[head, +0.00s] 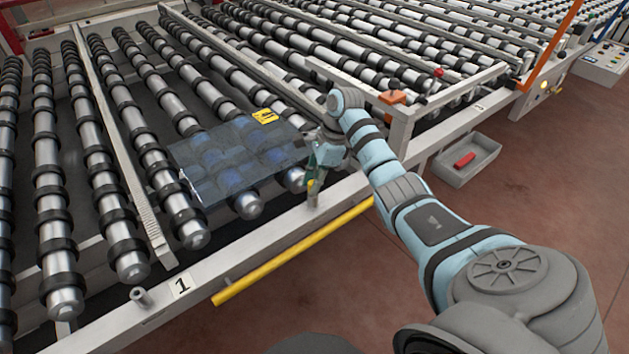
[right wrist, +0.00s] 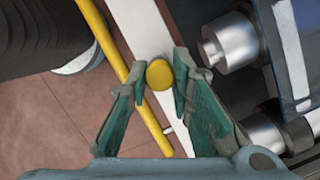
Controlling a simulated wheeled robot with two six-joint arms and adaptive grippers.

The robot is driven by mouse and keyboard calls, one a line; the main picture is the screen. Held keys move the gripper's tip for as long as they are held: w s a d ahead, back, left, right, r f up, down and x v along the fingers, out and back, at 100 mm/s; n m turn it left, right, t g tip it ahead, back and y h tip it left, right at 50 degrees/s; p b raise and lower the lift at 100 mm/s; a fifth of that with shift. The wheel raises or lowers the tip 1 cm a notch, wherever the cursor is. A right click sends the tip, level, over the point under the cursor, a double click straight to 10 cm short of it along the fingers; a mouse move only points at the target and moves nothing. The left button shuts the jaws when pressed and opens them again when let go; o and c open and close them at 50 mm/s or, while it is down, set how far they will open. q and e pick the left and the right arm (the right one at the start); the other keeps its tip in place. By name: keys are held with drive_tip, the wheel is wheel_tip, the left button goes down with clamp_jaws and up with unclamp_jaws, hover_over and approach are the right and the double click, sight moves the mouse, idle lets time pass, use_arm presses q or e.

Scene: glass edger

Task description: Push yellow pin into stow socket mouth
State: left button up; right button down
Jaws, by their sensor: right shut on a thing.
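My right gripper (head: 320,165) is over the front rail, beside the dark glass panel. In the right wrist view my right gripper (right wrist: 158,78) is shut on the yellow pin (right wrist: 159,74), whose round yellow end shows between the green fingertips. In the head view a bit of the yellow pin (head: 311,184) shows under the fingers, just above a short grey post (head: 313,199) at the rail. I cannot tell whether the pin touches or enters it. Another grey stub (head: 141,297) stands near the label 1. Which one is the stow socket is unclear. My left gripper is out of view.
The dark glass panel (head: 235,155) with a yellow label lies on the rollers close to my right gripper. A yellow bar (head: 290,253) runs along the rail's front. A grey tray (head: 467,172) with a red object is at right. Red floor in front is open.

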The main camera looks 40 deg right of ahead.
drive_tip(key=shift+f, duration=0.4)
drive_tip(key=c, duration=1.4)
unclamp_jaws()
drive_tip(key=shift+o, duration=0.2)
drive_tip(key=s+d+r, duration=0.2)
drive_tip(key=d, duration=0.4)
drive_tip(key=s+d+r, duration=0.2)
drive_tip(key=s+d, duration=0.1)
drive_tip(key=d, duration=0.3)
drive_tip(key=shift+s+d+r, duration=0.2)
drive_tip(key=shift+r, duration=0.2)
drive_tip(key=shift+f, duration=0.1)
